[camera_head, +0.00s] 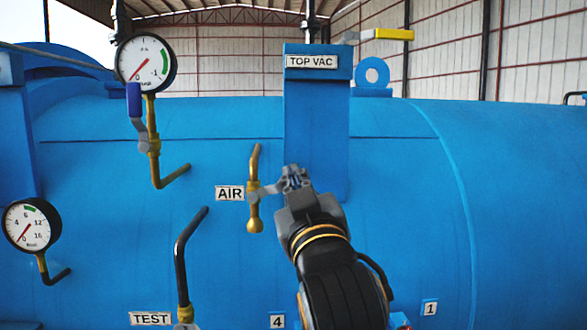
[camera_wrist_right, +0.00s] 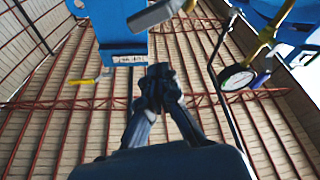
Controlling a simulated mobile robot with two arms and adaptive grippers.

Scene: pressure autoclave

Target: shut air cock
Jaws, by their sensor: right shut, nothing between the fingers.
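The air cock (camera_head: 254,192) is a brass fitting on a short vertical brass pipe, beside the AIR label (camera_head: 229,193) on the blue vessel. Its grey lever (camera_head: 270,188) points right, roughly crosswise to the pipe. My right gripper (camera_head: 293,173) is at the right end of the lever; I cannot tell whether they touch. In the wrist view the right gripper's fingers (camera_wrist_right: 159,84) are together with nothing between them. A grey bar (camera_wrist_right: 155,14) shows at the top of that view; I cannot be sure it is the lever. My left gripper is not in view.
Two gauges (camera_head: 146,61) (camera_head: 32,225) and a blue-handled valve (camera_head: 135,101) are on the left. The TEST pipe (camera_head: 183,255) stands below left of the cock. The TOP VAC column (camera_head: 316,120) rises behind my gripper, with a yellow-handled lever (camera_head: 393,34) above right.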

